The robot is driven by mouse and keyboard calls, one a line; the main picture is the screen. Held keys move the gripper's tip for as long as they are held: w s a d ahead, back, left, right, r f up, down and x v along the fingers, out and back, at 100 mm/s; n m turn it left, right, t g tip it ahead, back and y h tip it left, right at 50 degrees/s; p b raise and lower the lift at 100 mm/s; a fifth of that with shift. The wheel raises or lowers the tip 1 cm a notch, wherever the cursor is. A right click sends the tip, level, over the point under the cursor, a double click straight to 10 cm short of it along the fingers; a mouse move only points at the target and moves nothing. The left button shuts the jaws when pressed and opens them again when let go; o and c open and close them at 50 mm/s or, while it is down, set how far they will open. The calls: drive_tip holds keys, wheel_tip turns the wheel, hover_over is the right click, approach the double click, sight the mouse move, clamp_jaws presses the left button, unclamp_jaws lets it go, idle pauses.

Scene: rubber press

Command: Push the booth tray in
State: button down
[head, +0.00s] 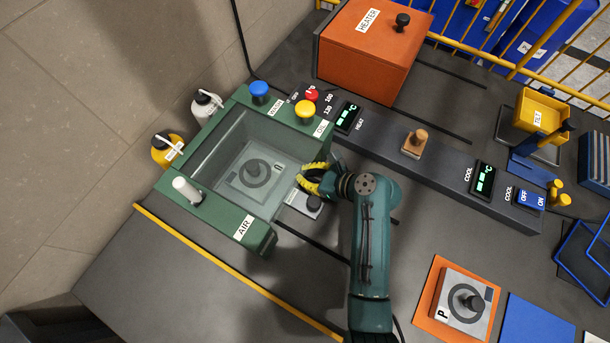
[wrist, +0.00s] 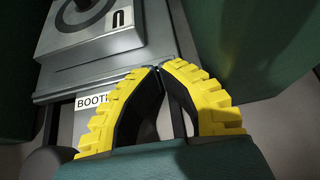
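The green booth (head: 262,238), labelled AIR, has a clear cover. The grey booth tray (head: 296,201) sticks out a little from its right side and carries a dark knob (head: 314,206). A square mould with a round knob (head: 255,173) sits on the tray inside. In the wrist view, the tray's BOOTH label (wrist: 92,101) is partly hidden by a finger. My gripper (head: 300,180) has yellow fingers with their tips together and nothing between them. In the wrist view, the fingertips (wrist: 158,68) are at or just above the tray near the mould; contact cannot be told.
An orange heater (head: 365,50) stands behind. A control panel (head: 440,165) with displays runs to the right. Blue and yellow buttons (head: 305,110) top the booth's back edge. Another mould, marked P (head: 450,310), lies on an orange mat at the front right. Bottles stand left.

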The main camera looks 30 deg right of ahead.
drive_tip(key=shift+f, duration=0.2)
drive_tip(key=shift+s+r, duration=0.1)
drive_tip(key=shift+s, duration=0.05)
drive_tip(key=p+v, duration=0.2)
drive_tip(key=v, duration=0.2)
drive_tip(key=f+p+v, duration=0.1)
drive_tip(key=p+v, duration=0.1)
drive_tip(key=v, duration=0.3)
drive_tip(key=p+v, duration=0.2)
drive_tip(key=v, duration=0.2)
drive_tip(key=shift+s+d+f+p, duration=0.2)
drive_tip(key=shift+s+d+p, duration=0.15)
drive_tip(key=shift+s, duration=0.1)
